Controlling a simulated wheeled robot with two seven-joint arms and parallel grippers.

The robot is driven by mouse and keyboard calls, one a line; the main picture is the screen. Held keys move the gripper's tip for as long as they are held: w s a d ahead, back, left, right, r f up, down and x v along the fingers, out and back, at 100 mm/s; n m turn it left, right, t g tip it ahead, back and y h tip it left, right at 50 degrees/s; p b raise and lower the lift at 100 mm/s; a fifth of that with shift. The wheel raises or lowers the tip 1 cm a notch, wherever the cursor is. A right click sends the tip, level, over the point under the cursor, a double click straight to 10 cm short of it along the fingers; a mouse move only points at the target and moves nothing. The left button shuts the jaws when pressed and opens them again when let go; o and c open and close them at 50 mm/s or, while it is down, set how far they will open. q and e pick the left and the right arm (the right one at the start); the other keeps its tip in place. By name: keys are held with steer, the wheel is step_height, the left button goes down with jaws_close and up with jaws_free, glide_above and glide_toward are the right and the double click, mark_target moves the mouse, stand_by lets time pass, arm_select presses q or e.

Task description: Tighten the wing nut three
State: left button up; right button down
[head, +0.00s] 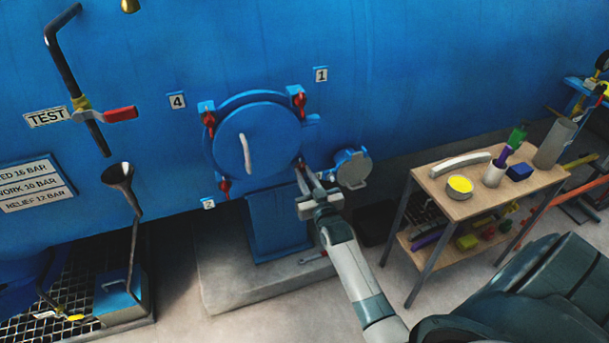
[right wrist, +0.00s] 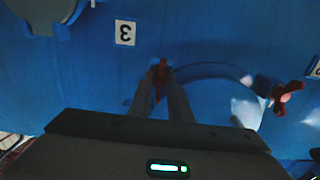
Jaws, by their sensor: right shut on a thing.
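The round blue hatch door (head: 257,143) with a white handle (head: 246,153) is on the blue vessel wall. Wing nut three (right wrist: 162,69) is red and shows between my right gripper's fingers (right wrist: 160,88) in the right wrist view, beside the upside-down label 3 (right wrist: 124,32). In the head view my right gripper (head: 302,172) reaches the door's lower right edge and is shut on this nut, mostly hiding it. Other red wing nuts sit at the upper left (head: 209,122), upper right (head: 299,101) and lower left (head: 225,187). My left gripper is out of view.
A small round blue port (head: 351,168) sticks out just right of my right gripper. A wooden-topped cart (head: 440,196) with cups and tools stands at the right. A blue pedestal (head: 277,225) is below the door. A valve with a red lever (head: 120,114) is at the left.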

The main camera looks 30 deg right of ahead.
steer(key=shift+f, duration=0.15)
steer(key=c, duration=1.6)
jaws_free()
steer(key=shift+c, duration=0.2)
steer(key=shift+s, duration=0.1)
steer(key=shift+s+a, duration=0.15)
steer(key=shift+s, duration=0.4)
steer(key=b+v, duration=0.4)
steer(key=v, duration=1.2)
steer(key=shift+s, duration=0.1)
